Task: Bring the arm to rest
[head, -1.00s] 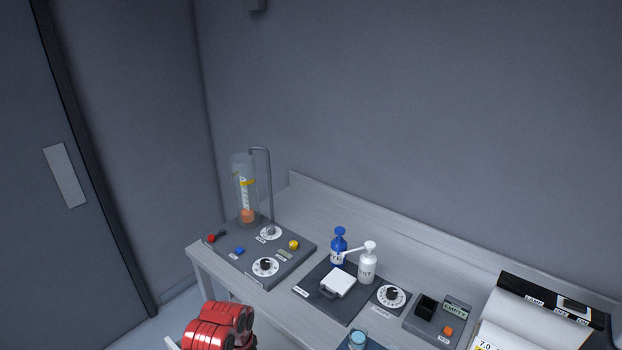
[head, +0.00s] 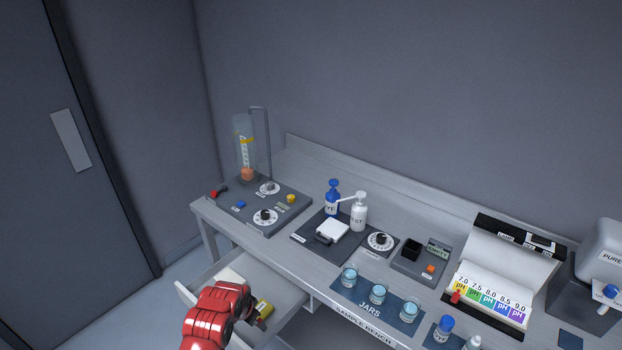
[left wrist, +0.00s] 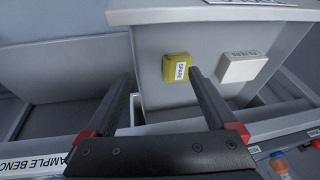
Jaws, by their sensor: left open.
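My left arm (head: 215,315) comes in at the bottom left of the head view, red, over the open drawer (head: 282,296) of the bench. In the left wrist view my left gripper (left wrist: 161,82) is open, its two dark fingers spread apart with nothing held between them. A yellow box (left wrist: 177,67) with a label lies in the drawer beyond the fingertips, and a white labelled box (left wrist: 242,66) lies to its right. The yellow box also shows in the head view (head: 264,310), close beside the arm. My right gripper is not in view.
The bench holds a control panel (head: 252,226) with a clear cylinder (head: 244,140), two pump bottles (head: 359,212), a dial (head: 380,241), several jars (head: 378,293) and a pH chart (head: 490,300). The drawer juts out from the bench front. A door (head: 60,200) is at left.

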